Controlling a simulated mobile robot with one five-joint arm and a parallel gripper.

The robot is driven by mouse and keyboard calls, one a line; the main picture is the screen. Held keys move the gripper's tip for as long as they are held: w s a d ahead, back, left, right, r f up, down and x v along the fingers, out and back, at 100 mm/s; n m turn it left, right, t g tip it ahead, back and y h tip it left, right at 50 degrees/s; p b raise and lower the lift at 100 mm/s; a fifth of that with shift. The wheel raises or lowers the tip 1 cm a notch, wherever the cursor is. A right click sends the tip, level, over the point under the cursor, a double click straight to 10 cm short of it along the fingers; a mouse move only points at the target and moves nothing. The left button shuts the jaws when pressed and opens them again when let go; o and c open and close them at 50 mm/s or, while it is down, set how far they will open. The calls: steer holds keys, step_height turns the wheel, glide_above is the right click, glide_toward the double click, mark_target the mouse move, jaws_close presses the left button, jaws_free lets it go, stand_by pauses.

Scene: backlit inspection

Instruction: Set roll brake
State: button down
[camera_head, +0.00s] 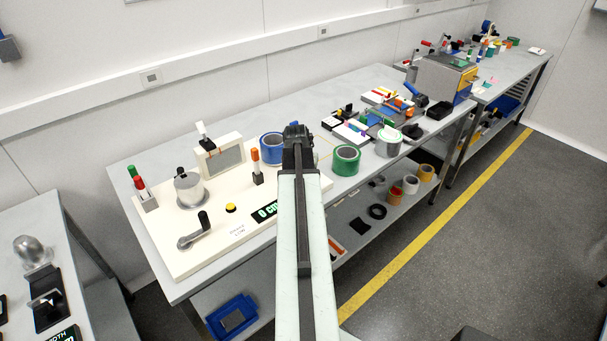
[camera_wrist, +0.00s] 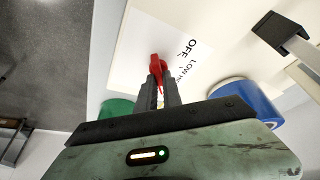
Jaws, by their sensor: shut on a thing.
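In the wrist view a small red lever (camera_wrist: 156,64) sits between the dark fingertips of my gripper (camera_wrist: 160,84), which is shut on it. Beside it a white label (camera_wrist: 184,48) shows OFF, LOW and the start of another word. The label lies on a cream board. In the head view my gripper (camera_head: 297,135) is over the right end of the cream board (camera_head: 180,262), between a blue tape roll (camera_head: 265,146) and a green tape roll (camera_head: 346,160). The red lever is hidden there behind my arm.
The board also carries an orange-tipped lever (camera_head: 256,166), a crank (camera_head: 193,238), a yellow button (camera_head: 231,208), a grey-faced frame (camera_head: 222,160) and a display (camera_head: 266,211) reading 0 cm. In the wrist view the blue roll (camera_wrist: 246,97) and green roll (camera_wrist: 115,108) flank my gripper closely.

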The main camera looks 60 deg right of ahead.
steer(key=shift+m+g, duration=0.3)
steer(key=shift+m, duration=0.5)
steer(key=c, duration=1.5)
jaws_free()
steer(key=shift+r, duration=0.1)
steer(key=p+v, duration=0.7)
steer(key=shift+a+r, duration=0.2)
steer(key=shift+r, duration=0.05)
